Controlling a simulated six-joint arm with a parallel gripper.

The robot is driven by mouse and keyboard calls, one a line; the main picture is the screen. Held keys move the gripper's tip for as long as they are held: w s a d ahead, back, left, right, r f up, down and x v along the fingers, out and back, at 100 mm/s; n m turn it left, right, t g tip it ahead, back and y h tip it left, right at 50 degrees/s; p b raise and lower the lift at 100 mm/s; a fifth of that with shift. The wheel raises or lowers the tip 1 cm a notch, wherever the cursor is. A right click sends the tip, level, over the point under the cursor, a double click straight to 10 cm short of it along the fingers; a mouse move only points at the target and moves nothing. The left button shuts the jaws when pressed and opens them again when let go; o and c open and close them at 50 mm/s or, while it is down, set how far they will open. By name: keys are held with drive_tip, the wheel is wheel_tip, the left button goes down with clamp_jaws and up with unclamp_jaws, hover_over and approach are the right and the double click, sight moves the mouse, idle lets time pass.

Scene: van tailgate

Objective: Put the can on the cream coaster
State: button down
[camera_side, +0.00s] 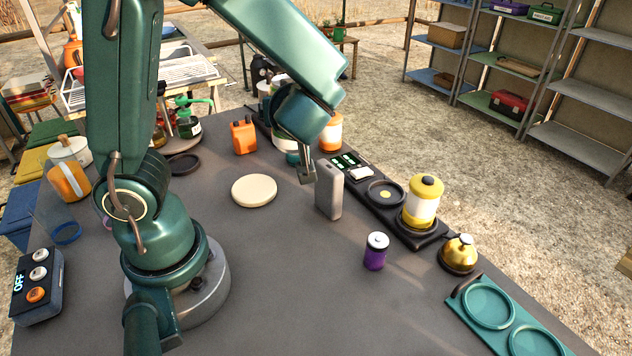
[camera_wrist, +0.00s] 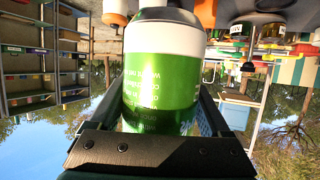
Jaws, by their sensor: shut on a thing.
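The can (camera_wrist: 160,85), green with a white band and a dark end, fills the middle of the wrist view, its lettering upside down. My gripper (camera_side: 306,172) is shut on it, with a jaw along each side. In the side view my wrist hides most or all of the can, so I cannot tell its height above the table. The cream coaster (camera_side: 254,190) is a bare round disc on the table, left of my gripper in the side view.
A grey upright block (camera_side: 329,190) stands close to my gripper. A dark tray (camera_side: 416,237) with a yellow lantern (camera_side: 423,202), a purple battery-like cylinder (camera_side: 376,251) and a brass bell (camera_side: 459,254) are to the right. An orange container (camera_side: 243,136) stands behind the coaster.

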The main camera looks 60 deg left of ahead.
drive_tip(key=s+a+f+n+g, duration=0.3)
drive_tip(key=s+a+n+g, duration=0.4)
drive_tip(key=g, duration=0.1)
hover_over(246, 180)
drive_tip(key=shift+y, duration=0.3)
drive_tip(key=shift+f, duration=4.3)
drive_tip(key=shift+f, duration=0.1)
unclamp_jaws()
